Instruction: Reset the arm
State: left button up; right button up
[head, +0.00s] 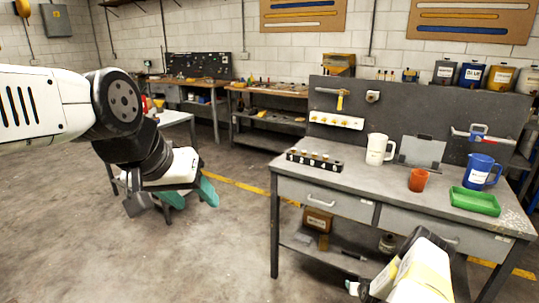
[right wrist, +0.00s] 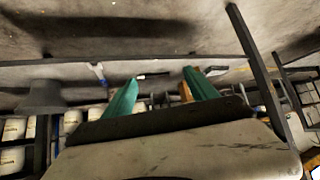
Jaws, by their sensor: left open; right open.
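My left arm reaches in from the left in the head view. My left gripper (head: 192,194) hangs over the open floor, left of the workbench, with green fingers apart and nothing seen between them.
The grey workbench (head: 345,178) carries a white jug (head: 380,149), an orange cup (head: 418,180), a blue jug (head: 482,171), a green tray (head: 474,202) and a dark numbered rack (head: 314,161). A lower shelf holds a brown container (head: 318,220). Floor left of the bench is clear.

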jog(key=w+a+r+n+y, duration=0.1)
jog(key=w+r, duration=0.4)
jog(key=r, duration=0.7)
jog(key=w+r+n, duration=0.1)
jog(key=w+r, duration=0.3)
jog(key=r, duration=0.9)
jog(key=s+a+r+g, duration=0.15)
jog(key=a+r, duration=0.25)
jog(key=r, duration=0.8)
jog(key=s+a+r, duration=0.2)
jog(key=a+r, duration=0.2)
jog(key=r, duration=0.8)
jog(key=s+a+r, duration=0.4)
jog(key=s+r, duration=0.4)
jog(key=s+a+r, duration=0.5)
jog(key=s+r, duration=0.2)
jog(key=r, duration=0.2)
jog(key=s+a+r+g+y, duration=0.1)
jog(key=s+a+r, duration=0.1)
jog(key=s, duration=0.9)
jog(key=s+a+r+y, duration=0.1)
jog(key=s+a, duration=0.3)
jog(key=s, duration=0.7)
jog(key=shift+s+a+r+g+y, duration=0.25)
jog(key=shift+s+r+g+y, duration=0.05)
jog(key=shift+r+g, duration=0.1)
